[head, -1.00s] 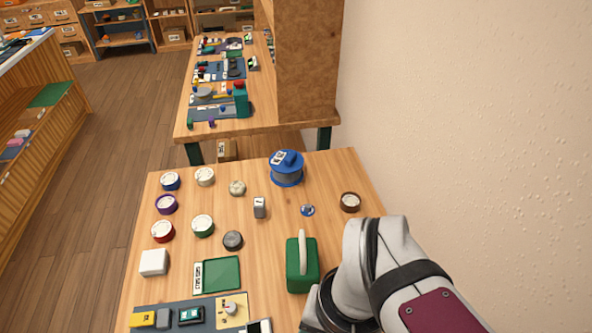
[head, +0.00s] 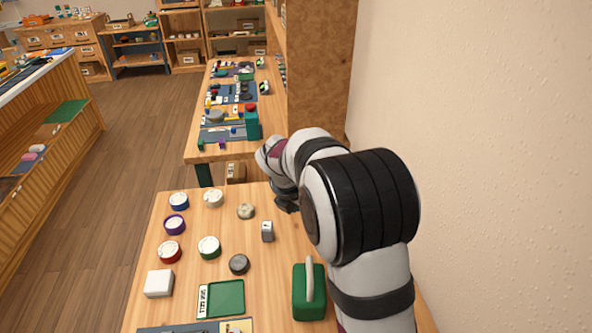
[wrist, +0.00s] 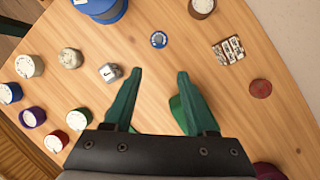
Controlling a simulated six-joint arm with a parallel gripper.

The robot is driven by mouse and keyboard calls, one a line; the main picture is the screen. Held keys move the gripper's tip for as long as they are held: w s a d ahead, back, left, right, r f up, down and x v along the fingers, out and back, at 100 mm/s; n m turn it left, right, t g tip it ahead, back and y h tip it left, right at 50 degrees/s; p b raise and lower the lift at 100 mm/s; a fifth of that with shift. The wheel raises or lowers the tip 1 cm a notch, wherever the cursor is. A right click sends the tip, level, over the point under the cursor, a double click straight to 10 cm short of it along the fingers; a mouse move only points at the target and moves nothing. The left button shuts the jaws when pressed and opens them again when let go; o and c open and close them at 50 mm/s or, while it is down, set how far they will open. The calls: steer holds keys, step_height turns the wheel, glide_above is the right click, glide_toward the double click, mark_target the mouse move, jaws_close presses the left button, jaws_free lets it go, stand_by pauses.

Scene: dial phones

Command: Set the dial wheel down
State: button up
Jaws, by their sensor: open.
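A small blue disc (wrist: 158,40) with a pale centre lies flat on the table in the wrist view. It may be the dial wheel, but I cannot be sure. My gripper (wrist: 160,72) is open above the table, with nothing held between its green fingers. The disc lies apart from the fingertips, a little beyond them in the picture. In the head view my arm hides the disc, and the fingers cannot be made out.
A silver block (wrist: 110,72), a blue drum (wrist: 100,8), a brown round dial (wrist: 201,6), a patterned card (wrist: 229,49) and a red disc (wrist: 260,88) surround it. A green handled box (head: 309,292) stands in front. Several coloured dials occupy the left. Bare wood shows between them.

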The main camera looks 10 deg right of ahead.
steer(key=shift+n, duration=0.6)
steer(key=x, duration=1.1)
steer(key=w+x, duration=0.1)
steer(key=x, duration=0.5)
steer(key=shift+d+r, duration=0.35)
jaws_close()
steer(key=shift+w+r, duration=0.1)
steer(key=shift+r, duration=0.1)
